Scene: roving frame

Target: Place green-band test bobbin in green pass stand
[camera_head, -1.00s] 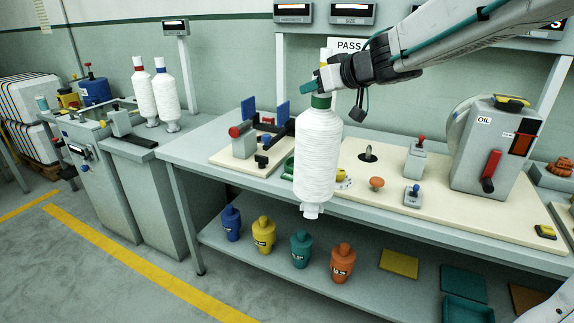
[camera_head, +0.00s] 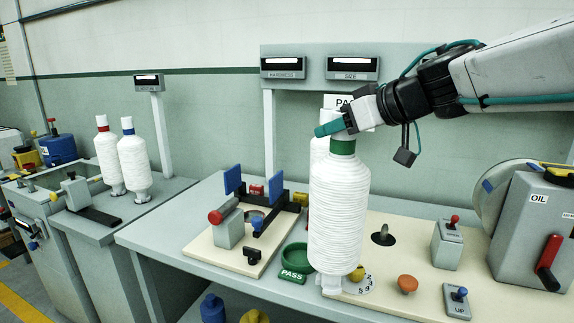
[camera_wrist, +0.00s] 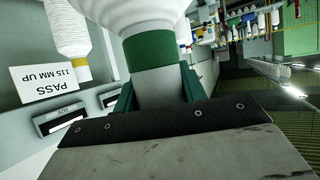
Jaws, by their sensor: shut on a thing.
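The green-band test bobbin (camera_head: 338,215) is a white wound bobbin with a green neck band, hanging upright. My gripper (camera_head: 338,126) is shut on its top end, just above the green band. The green pass stand (camera_head: 294,257) is a round green dish with a PASS label, on the bench just left of the bobbin's lower part. The bobbin partly overlaps its right side in the picture. I cannot tell whether the bobbin's foot is clear of the bench.
Another white bobbin (camera_head: 318,150) stands behind the held one, mostly hidden. A test fixture (camera_head: 230,228) with red and blue parts is left of the stand. A numbered dial (camera_head: 357,284), an orange knob (camera_head: 407,284) and a grey oil box (camera_head: 535,230) are to the right.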

